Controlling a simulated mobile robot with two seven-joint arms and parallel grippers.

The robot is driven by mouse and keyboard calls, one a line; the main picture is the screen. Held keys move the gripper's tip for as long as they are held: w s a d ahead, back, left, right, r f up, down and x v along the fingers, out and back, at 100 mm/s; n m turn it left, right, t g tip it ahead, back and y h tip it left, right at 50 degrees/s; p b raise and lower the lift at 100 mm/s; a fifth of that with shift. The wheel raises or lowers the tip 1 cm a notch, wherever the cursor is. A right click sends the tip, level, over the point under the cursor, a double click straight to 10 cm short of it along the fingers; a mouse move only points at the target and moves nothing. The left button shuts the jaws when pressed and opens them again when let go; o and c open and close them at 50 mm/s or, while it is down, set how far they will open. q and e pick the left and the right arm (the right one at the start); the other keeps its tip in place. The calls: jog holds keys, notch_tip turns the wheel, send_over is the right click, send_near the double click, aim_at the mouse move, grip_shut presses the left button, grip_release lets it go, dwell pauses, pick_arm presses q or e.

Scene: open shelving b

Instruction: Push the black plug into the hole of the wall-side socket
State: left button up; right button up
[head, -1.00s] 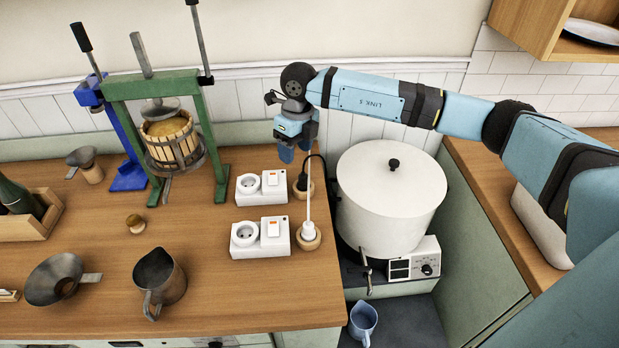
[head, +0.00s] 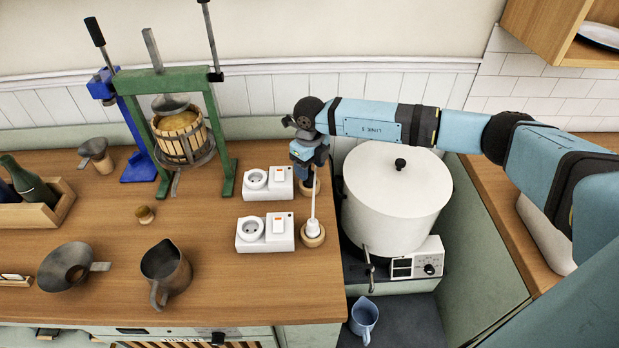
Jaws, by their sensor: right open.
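The wall-side socket (head: 266,183) is a white block with a round hole and an orange-marked switch. It lies on the counter behind a similar nearer socket (head: 265,233). My right gripper (head: 307,172) points down, open, just right of the wall-side socket, over a small round wooden stand (head: 313,189). The black plug is hidden behind the gripper, so I cannot tell whether the fingers touch it. A white plug (head: 312,228) stands on a nearer wooden stand (head: 312,241), its pale cord rising toward the gripper. My left gripper is out of view.
A large white lidded pot (head: 397,205) stands close on the right, beyond the counter edge. A green press (head: 219,130) stands at the back left.

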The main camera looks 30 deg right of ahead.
aim_at(310, 172)
notch_tip(310, 172, down, 4)
jog(key=shift+w+r, duration=0.15)
jog(key=shift+r, duration=0.1)
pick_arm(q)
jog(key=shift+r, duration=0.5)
pick_arm(e)
jog(key=shift+c, duration=0.2)
jog(key=c, duration=1)
jog(key=shift+o, duration=0.2)
jog(key=shift+r, duration=0.2)
